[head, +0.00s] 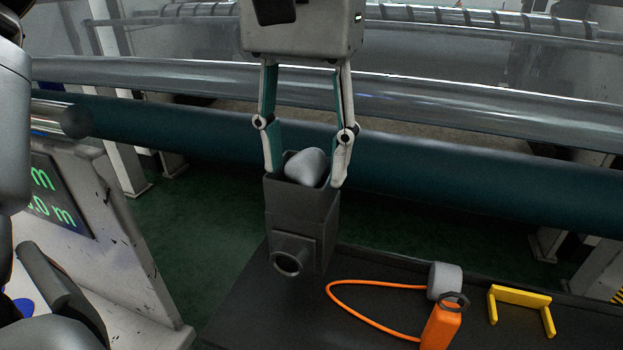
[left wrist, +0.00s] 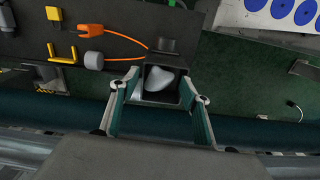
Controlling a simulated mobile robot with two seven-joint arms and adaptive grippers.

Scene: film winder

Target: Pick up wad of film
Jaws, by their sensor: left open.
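The wad of film (head: 306,167) is a pale grey lump at the top of a dark grey open box (head: 300,215). It pokes up above the box's rim. It also shows in the left wrist view (left wrist: 160,79), inside the box mouth. My left gripper (head: 307,178) points down over the box, open, with one finger on each side of the wad. In the head view the fingertips are at about rim height. I cannot tell whether they touch the box or the wad. My right gripper is not in view.
The box stands at the edge of a dark bench (head: 395,275). On the bench are an orange tool with a looped cord (head: 441,326), a grey roll (head: 444,279) and a yellow bracket (head: 519,298). Long rollers (head: 450,165) run behind. A control panel (head: 58,200) is left.

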